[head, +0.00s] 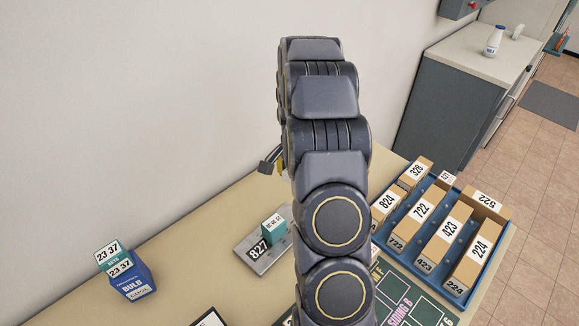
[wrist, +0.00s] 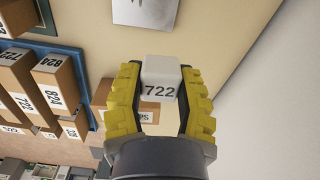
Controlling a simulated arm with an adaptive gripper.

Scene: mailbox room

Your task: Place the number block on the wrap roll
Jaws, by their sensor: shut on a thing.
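In the wrist view my gripper (wrist: 160,82) has its two yellow fingers on either side of a pale grey number block (wrist: 160,90) marked 722, and it is shut on it. In the head view my arm hides the block and most of the gripper. I cannot make out a wrap roll for certain in either view. In the wrist view a tan item (wrist: 101,117) with a white label lies partly behind the gripper; its shape is mostly hidden.
A blue tray (head: 484,283) of numbered brown boxes stands on the table at right. A grey plate marked 827 (head: 250,262) bears a teal block (head: 273,229). A blue bulb box (head: 132,284) with a teal item on top stands at left.

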